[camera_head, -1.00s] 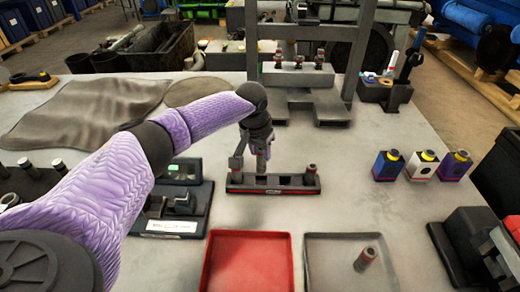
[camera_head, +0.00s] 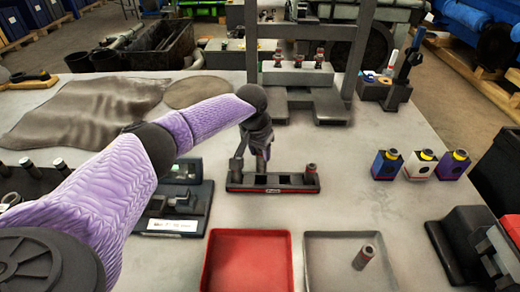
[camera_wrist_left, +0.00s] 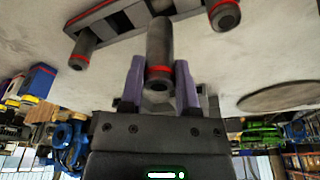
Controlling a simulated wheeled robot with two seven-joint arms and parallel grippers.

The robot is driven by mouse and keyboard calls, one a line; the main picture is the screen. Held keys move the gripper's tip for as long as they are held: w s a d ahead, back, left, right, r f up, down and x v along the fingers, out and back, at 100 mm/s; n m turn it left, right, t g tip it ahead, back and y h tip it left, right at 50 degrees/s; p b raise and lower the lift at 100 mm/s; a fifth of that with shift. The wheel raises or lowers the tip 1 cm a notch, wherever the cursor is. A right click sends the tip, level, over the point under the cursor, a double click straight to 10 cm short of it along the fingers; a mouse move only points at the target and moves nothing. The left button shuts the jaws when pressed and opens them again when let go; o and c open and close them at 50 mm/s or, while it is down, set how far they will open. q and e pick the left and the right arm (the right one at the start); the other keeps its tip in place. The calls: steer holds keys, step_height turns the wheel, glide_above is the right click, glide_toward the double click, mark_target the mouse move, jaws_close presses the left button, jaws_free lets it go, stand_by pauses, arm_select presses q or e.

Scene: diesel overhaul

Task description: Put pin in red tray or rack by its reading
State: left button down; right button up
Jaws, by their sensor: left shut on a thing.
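My left gripper (camera_head: 262,158) is over the middle of the dark rack with a red front stripe (camera_head: 290,189). In the left wrist view it is shut on a dark pin with a red band (camera_wrist_left: 159,50), upright between the two fingers. The rack also shows in the wrist view (camera_wrist_left: 118,14), with one pin at its left end (camera_wrist_left: 84,46) and another at the right (camera_wrist_left: 224,15). Whether the held pin touches the rack is unclear. The empty red tray (camera_head: 248,232) is in front of the rack. My right gripper is out of view.
A grey tray (camera_head: 395,275) beside the red one holds a pin (camera_head: 364,257). A gauge stand (camera_head: 190,200) with a small display is left of the rack. Several boxes with yellow tops (camera_head: 420,165) stand at the right. The table between rack and boxes is clear.

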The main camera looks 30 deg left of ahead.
mark_target(260, 172)
arm_select(q)
steer(key=shift+f, duration=0.6)
steer(key=shift+f, duration=0.35)
steer(key=shift+f+b, duration=0.2)
steer(key=shift+b, duration=0.1)
steer(key=shift+f, duration=0.45)
steer(key=shift+f+b, duration=0.3)
steer(key=shift+f, duration=0.05)
stand_by(0.4)
steer(key=shift+f, duration=0.3)
steer(key=shift+f, duration=0.15)
steer(key=shift+f, duration=0.3)
stand_by(0.3)
